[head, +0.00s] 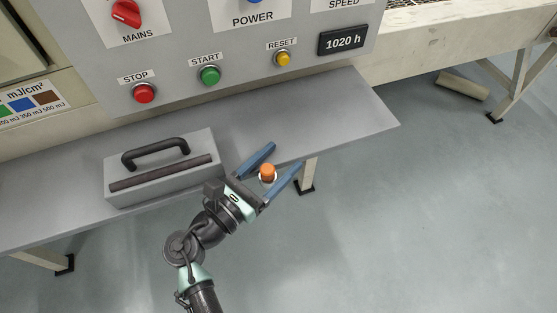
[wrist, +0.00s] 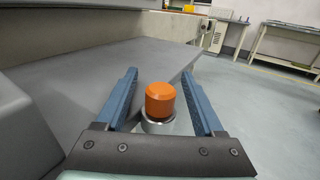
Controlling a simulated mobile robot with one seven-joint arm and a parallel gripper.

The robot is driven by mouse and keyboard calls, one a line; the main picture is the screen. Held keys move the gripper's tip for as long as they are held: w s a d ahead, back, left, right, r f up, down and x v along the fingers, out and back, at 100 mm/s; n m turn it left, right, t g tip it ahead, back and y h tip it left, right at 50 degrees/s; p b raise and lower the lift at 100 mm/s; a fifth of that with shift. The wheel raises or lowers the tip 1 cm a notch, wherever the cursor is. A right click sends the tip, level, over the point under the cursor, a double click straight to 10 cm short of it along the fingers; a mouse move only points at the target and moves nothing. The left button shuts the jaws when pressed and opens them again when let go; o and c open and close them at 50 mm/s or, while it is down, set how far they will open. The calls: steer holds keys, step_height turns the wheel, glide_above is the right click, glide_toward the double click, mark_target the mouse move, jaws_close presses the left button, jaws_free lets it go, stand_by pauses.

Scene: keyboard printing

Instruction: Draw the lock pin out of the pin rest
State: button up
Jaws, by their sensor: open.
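The lock pin (head: 267,171) shows an orange cap, seen from above in the head view. In the wrist view the orange cap of the pin (wrist: 160,100) stands upright on a light metal collar, which looks like the pin rest (wrist: 159,126). My gripper (head: 285,156) is open, with its two blue fingers on either side of the cap. In the wrist view my gripper (wrist: 160,88) shows a gap between each finger and the cap. The shaft of the pin and most of the rest are hidden.
A grey shelf (head: 350,115) runs below a control panel (head: 180,60) with STOP, START and RESET buttons. A grey block (head: 200,178) with a black handle (head: 155,153) stands on the shelf left of my gripper. Open floor (head: 430,220) lies to the right.

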steer(key=shift+w+d, duration=0.15)
steer(key=shift+d, duration=0.05)
jaws_close()
stand_by(0.6)
stand_by(1.0)
steer(key=shift+r, duration=0.15)
stand_by(0.3)
step_height(320, 180, up, 6)
steer(key=p, duration=0.7)
steer(key=shift+r+p, duration=0.15)
steer(key=shift+p, duration=0.2)
stand_by(0.5)
step_height(320, 180, up, 4)
steer(key=p, duration=0.4)
steer(key=shift+p, duration=0.35)
